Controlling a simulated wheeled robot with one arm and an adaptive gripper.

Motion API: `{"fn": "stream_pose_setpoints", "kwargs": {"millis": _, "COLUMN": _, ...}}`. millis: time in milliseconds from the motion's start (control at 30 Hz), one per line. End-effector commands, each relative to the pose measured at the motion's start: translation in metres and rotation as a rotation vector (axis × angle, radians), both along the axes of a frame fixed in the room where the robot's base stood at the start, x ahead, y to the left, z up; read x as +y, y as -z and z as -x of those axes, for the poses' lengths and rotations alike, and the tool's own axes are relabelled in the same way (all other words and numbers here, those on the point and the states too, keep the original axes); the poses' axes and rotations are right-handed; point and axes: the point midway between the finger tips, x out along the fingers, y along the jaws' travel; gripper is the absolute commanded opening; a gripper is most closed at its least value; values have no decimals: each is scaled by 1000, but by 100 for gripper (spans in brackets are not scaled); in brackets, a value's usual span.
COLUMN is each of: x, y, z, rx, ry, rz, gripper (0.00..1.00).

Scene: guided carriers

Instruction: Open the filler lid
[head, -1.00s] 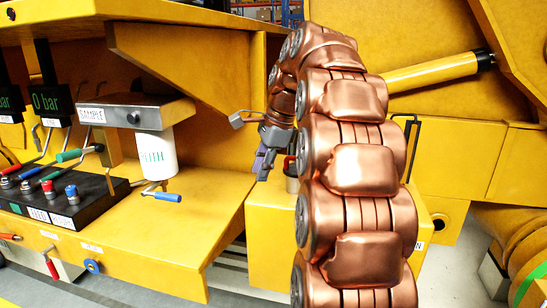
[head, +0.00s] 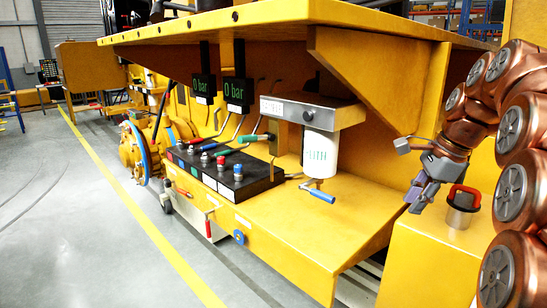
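A short metal cylinder with a dark top and a red handle or rim (head: 462,208) stands upright on a yellow block at the right. It looks like the filler with its lid; the lid appears to lie down on top, but its exact position is hard to see. My gripper (head: 418,202) hangs just to the left of the cylinder, at about its height in the picture, and seems apart from it. Its grey and purplish fingers point down and left. They are seen side-on, so the gap between them is unclear. Nothing shows between them.
Left of my gripper, a white filter canister (head: 320,152) hangs under a grey bracket with a blue-handled valve (head: 318,194). A black manifold (head: 228,170) with coloured couplings sits on the yellow ledge (head: 310,235). A yellow gusset (head: 375,75) rises above. Floor at left is clear.

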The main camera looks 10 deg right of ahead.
Motion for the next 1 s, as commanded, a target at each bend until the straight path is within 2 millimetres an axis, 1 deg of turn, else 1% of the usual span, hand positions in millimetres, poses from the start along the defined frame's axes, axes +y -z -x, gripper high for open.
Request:
{"fn": "stream_pose_setpoints", "kwargs": {"millis": 67, "x": 11, "y": 4, "z": 3, "rx": 4, "ry": -42, "rz": 7, "gripper": 24}}
{"fn": "stream_pose_setpoints", "kwargs": {"millis": 167, "x": 33, "y": 14, "z": 10, "rx": 14, "ry": -140, "rz": 25, "gripper": 24}}
{"fn": "stream_pose_setpoints", "kwargs": {"millis": 300, "x": 73, "y": 34, "z": 30, "rx": 34, "ry": -335, "rz": 60, "gripper": 24}}
{"fn": "stream_pose_setpoints", "kwargs": {"millis": 467, "x": 113, "y": 61, "z": 59, "rx": 54, "ry": -566, "rz": 100, "gripper": 24}}
{"fn": "stream_pose_setpoints", "kwargs": {"millis": 500, "x": 122, "y": 67, "z": 67, "rx": 58, "ry": -623, "rz": 110, "gripper": 24}}
{"fn": "stream_pose_setpoints", "kwargs": {"millis": 633, "x": 149, "y": 90, "z": 96, "rx": 73, "ry": -813, "rz": 141, "gripper": 24}}
{"fn": "stream_pose_setpoints", "kwargs": {"millis": 700, "x": 161, "y": 102, "z": 115, "rx": 81, "ry": -919, "rz": 154, "gripper": 24}}
{"fn": "stream_pose_setpoints", "kwargs": {"millis": 900, "x": 189, "y": 139, "z": 168, "rx": 106, "ry": -1217, "rz": 188, "gripper": 24}}
{"fn": "stream_pose_setpoints", "kwargs": {"millis": 1000, "x": 198, "y": 158, "z": 197, "rx": 114, "ry": -1369, "rz": 202, "gripper": 24}}
